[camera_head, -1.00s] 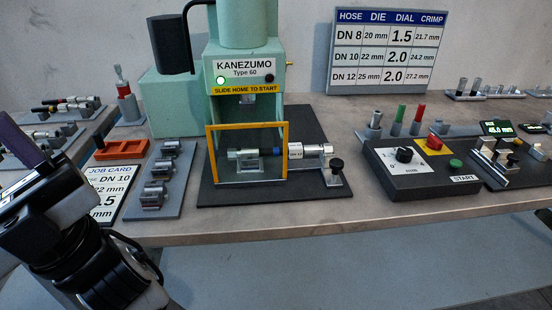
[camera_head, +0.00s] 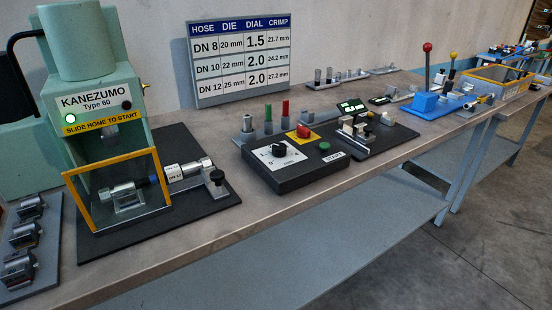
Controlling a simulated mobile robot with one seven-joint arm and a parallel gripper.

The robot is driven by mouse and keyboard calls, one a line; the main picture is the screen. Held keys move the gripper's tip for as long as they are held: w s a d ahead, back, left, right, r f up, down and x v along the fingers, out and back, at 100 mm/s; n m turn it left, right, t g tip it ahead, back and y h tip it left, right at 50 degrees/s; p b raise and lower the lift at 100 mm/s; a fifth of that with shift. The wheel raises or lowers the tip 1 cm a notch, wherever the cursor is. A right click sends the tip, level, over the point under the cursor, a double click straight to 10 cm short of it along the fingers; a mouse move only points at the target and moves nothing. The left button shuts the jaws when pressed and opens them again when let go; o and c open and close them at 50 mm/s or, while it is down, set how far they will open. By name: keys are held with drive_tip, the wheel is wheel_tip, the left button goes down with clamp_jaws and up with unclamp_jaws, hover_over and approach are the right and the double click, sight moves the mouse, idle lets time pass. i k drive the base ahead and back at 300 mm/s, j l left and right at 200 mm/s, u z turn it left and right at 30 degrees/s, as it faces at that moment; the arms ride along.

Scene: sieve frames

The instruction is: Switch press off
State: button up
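The press (camera_head: 98,105) is the pale green KANEZUMO Type 60 machine at the left of the head view. A green lamp (camera_head: 70,119) is lit on its front. A yellow-framed guard (camera_head: 118,190) stands in front of a hose fitting (camera_head: 122,192). The black control box (camera_head: 290,174) sits right of the press. It carries a black dial knob (camera_head: 279,149), a red switch on a yellow plate (camera_head: 303,132) and a green START button (camera_head: 324,146). The red switch's exact position is too small to tell. My gripper is not in view.
A chart board (camera_head: 240,62) stands behind the control box. Coloured pegs (camera_head: 268,118) stand behind the box, and a gauge with a green display (camera_head: 351,106) to its right. A blue lever device (camera_head: 432,103) stands farther right. The bench front edge near the box is clear.

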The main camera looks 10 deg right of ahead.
sight(302, 132)
drive_tip(key=l, duration=1.45)
drive_tip(key=i, duration=0.45)
